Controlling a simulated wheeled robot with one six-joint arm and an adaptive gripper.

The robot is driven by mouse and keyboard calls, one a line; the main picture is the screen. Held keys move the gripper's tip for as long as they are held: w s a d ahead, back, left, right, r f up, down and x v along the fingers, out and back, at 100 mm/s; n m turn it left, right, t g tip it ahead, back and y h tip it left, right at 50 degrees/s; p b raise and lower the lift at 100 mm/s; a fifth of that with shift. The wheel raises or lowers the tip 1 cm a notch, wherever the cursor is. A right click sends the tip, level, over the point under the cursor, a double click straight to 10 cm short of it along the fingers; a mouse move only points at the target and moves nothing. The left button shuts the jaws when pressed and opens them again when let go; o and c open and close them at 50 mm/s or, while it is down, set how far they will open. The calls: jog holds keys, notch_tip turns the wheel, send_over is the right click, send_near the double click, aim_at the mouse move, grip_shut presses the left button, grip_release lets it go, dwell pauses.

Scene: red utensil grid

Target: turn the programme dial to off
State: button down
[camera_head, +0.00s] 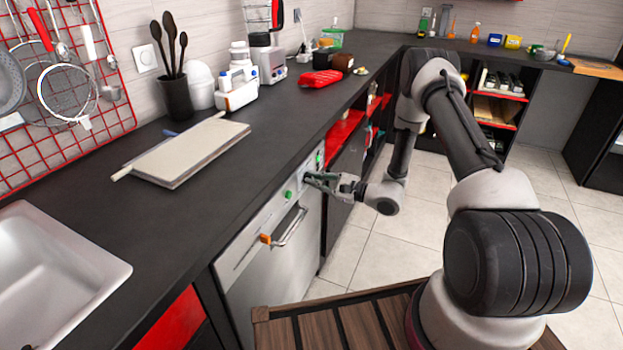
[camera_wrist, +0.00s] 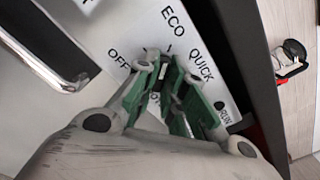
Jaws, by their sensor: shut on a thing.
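The silver dishwasher (camera_head: 276,272) stands under the black counter, with a light control panel (camera_wrist: 140,22) along its upper front. The panel carries the printed words OFF, ECO and QUICK around my gripper, and RUN farther right in the wrist view. My gripper (camera_head: 308,180) reaches the panel from the right. In the wrist view its green-padded fingers (camera_wrist: 168,75) are closed around the programme dial between these words. The fingers mostly hide the dial, so I cannot tell which word it points to.
A bar handle (camera_head: 290,227) sticks out of the dishwasher front below the panel, close to my gripper. Green parts (camera_head: 288,194) and an orange part (camera_head: 265,239) also sit on the front. A light board (camera_head: 185,150) lies on the counter above. Open floor lies to the right.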

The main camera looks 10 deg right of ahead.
dwell(0.3)
jog(key=n, duration=0.5)
jog(key=n, duration=0.4)
jog(key=shift+n, duration=0.3)
jog(key=shift+n, duration=0.4)
jog(key=c, duration=1.4)
grip_release()
jog(key=shift+o, duration=0.2)
